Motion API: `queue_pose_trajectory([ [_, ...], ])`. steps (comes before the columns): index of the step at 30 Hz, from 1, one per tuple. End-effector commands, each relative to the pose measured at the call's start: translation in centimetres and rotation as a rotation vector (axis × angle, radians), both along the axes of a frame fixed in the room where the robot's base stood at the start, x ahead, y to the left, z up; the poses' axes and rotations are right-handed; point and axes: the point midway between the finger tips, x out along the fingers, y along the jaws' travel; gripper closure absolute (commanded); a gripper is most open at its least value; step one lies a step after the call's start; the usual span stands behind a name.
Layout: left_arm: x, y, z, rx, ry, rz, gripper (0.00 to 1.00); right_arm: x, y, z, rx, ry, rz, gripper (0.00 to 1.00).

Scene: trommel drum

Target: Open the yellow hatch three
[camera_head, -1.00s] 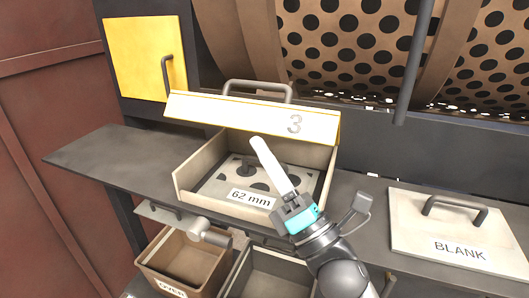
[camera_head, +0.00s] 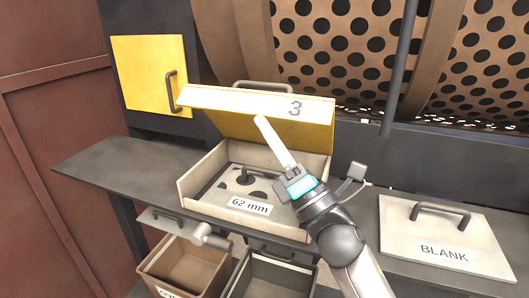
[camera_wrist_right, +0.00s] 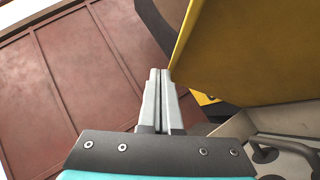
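Hatch three (camera_head: 305,133) is a yellow lid with a pale strip marked "3". It is tilted up over an open box, its yellow inner face towards me and its grey handle (camera_head: 262,84) behind the upper edge. In the right wrist view the closed fingers (camera_wrist_right: 160,74) are beside the yellow hatch panel (camera_wrist_right: 250,50). My left gripper is not in view.
A box (camera_head: 190,187) under the hatch holds a perforated plate labelled "62 mm" (camera_head: 250,205). A "BLANK" plate (camera_head: 400,235) lies on the right of the grey shelf. Open bins (camera_head: 215,270) stand below. A yellow door (camera_head: 145,75) is at left, the perforated drum (camera_head: 340,40) behind.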

Motion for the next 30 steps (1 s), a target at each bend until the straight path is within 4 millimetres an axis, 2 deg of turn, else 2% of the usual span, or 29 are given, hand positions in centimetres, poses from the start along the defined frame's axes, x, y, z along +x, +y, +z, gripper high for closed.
queue_pose_trajectory([
  [1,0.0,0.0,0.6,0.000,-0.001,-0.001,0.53,0.8,-0.2,1.4,-0.001,-0.004,-0.002,1.00],
  [3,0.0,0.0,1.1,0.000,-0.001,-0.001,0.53,1.9,-0.5,2.6,-0.002,-0.005,-0.002,1.00],
  [12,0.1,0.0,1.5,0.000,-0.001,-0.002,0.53,6.3,-1.9,6.6,-0.002,-0.003,-0.003,1.00],
  [21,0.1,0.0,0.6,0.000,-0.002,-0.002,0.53,9.9,-3.1,8.6,0.000,0.000,-0.002,1.00],
  [30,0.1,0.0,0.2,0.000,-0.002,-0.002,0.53,11.3,-3.5,9.3,0.000,0.001,-0.001,1.00],
])
